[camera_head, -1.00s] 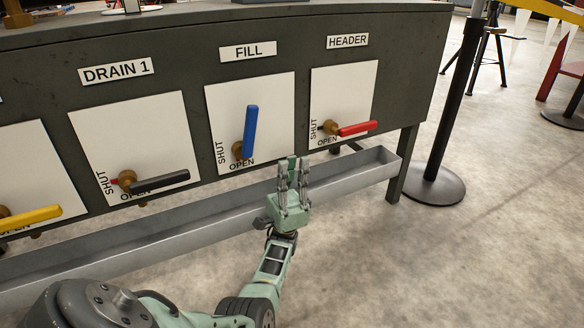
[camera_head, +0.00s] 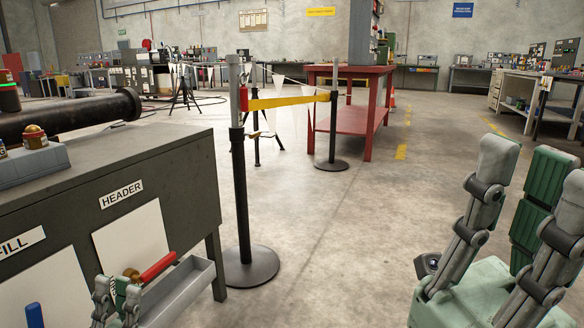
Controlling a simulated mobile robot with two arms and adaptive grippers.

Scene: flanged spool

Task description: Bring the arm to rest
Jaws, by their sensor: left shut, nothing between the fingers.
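My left gripper (camera_head: 118,287) shows at the bottom left of the head view, its fingers upright and together with nothing between them. It appears in front of the lower part of the HEADER panel (camera_head: 133,243), just left of the red valve handle (camera_head: 158,267) in the picture. I cannot tell the gap in depth. My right gripper (camera_head: 532,190) is large and close at the lower right, fingers up and partly cut off by the frame edge. Its finger gap is not clear. I see no object in it.
A black barrier post (camera_head: 241,200) stands on a round base right of the grey cabinet (camera_head: 110,170). A grey trough (camera_head: 185,290) runs along the cabinet's front. The top of a blue handle (camera_head: 33,315) shows at lower left. A red table (camera_head: 345,118) stands behind. The floor (camera_head: 350,240) between the post and my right gripper is clear.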

